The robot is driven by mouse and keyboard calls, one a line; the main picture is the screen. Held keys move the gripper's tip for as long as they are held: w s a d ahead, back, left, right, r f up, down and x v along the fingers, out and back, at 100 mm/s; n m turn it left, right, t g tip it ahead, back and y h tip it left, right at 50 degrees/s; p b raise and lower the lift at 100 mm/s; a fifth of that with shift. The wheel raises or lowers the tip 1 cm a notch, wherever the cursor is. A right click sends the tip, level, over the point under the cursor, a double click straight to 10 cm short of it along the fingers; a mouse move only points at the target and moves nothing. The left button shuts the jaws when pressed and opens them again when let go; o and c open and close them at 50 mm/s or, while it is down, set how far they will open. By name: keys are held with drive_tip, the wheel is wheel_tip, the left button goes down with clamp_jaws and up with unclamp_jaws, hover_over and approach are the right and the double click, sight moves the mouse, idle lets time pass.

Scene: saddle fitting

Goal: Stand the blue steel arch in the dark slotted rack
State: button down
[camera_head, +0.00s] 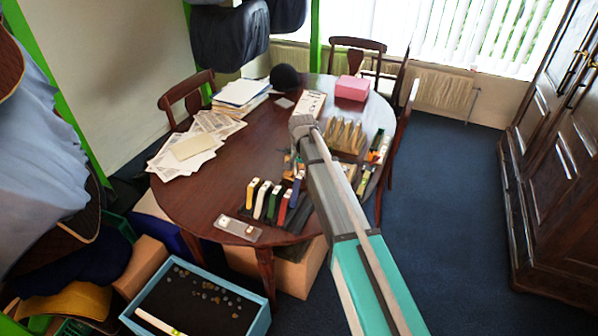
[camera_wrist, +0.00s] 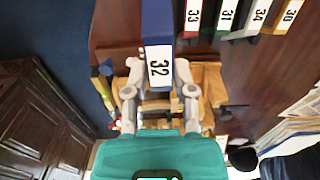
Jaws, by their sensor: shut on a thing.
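The blue steel arch (camera_wrist: 157,28) bears a white label reading 32. In the wrist view it stands out from between the fingertips of my gripper (camera_wrist: 159,70), which is shut on it. In the head view a blue piece (camera_head: 297,188), seemingly this arch, shows just left of my arm, higher than the row beside it. My gripper is hidden behind my arm there. The dark slotted rack (camera_head: 243,214) is near the table's front edge, with yellow, white-labelled, green and red pieces upright in it. I cannot tell whether the arch touches the rack.
A metal plate (camera_head: 238,228) lies at the table's front edge. A wooden rack (camera_head: 344,135) stands further back, with a pink box (camera_head: 352,88) behind it. Papers (camera_head: 195,145) cover the left side of the table. A blue-rimmed tray (camera_head: 262,322) is below in front.

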wheel_tip(320, 180, down, 7)
drive_tip(key=b, duration=0.6)
drive_tip(key=shift+b, duration=0.3)
drive_tip(key=shift+s+f, duration=0.1)
drive_tip(key=shift+f, duration=0.05)
drive_tip(key=shift+f+b, duration=1.95)
drive_tip(key=shift+b, duration=0.15)
idle(3.2)
idle(0.7)
drive_tip(key=shift+c, duration=1.8)
unclamp_jaws()
